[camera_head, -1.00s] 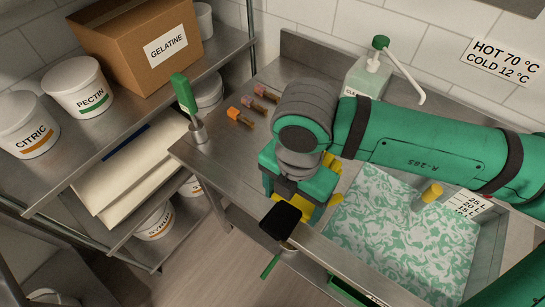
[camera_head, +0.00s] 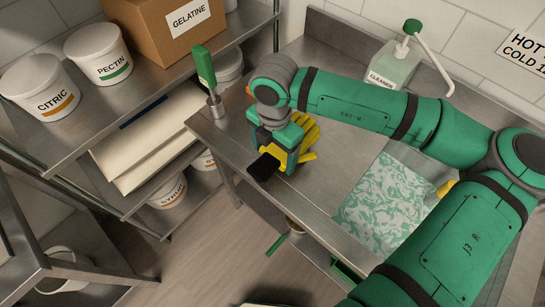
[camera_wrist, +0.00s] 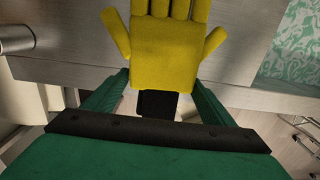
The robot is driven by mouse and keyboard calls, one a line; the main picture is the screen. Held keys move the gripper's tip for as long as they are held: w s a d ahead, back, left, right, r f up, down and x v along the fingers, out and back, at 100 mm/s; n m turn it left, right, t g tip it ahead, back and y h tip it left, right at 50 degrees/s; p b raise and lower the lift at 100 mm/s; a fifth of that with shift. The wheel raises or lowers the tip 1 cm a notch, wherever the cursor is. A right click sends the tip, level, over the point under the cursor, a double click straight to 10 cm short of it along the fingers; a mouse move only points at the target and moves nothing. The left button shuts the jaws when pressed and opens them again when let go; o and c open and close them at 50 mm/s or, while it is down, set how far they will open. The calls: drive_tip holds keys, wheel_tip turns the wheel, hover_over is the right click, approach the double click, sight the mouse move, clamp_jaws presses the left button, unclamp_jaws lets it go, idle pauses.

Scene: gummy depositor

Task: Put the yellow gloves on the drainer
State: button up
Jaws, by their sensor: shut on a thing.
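The yellow gloves (camera_head: 305,132) are held by my gripper (camera_head: 284,160), over the bare steel drainer (camera_head: 325,183) left of the sink. In the wrist view the gloves (camera_wrist: 165,48) show flat, with fingers pointing away from me. A dark piece (camera_wrist: 157,104) sits at their near end, between the green fingers of my gripper (camera_wrist: 157,100). I cannot tell whether the gloves touch the steel below. My arm hides part of the worktop behind them.
The sink (camera_head: 385,208) holds green-and-white swirled contents. A cleaner bottle (camera_head: 392,68) with a pump stands behind. A green-handled tool (camera_head: 204,68) stands in a steel cup (camera_head: 216,105) at the left corner. Shelves with tubs (camera_head: 98,53) stand left.

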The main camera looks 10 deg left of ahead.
drive_tip(key=shift+w+a+f, duration=0.25)
drive_tip(key=shift+w+f, duration=0.1)
drive_tip(key=shift+f, duration=1.65)
drive_tip(key=shift+f, duration=0.15)
drive_tip(key=o, duration=1.5)
wheel_tip(320, 180, up, 12)
drive_tip(key=shift+r, duration=0.15)
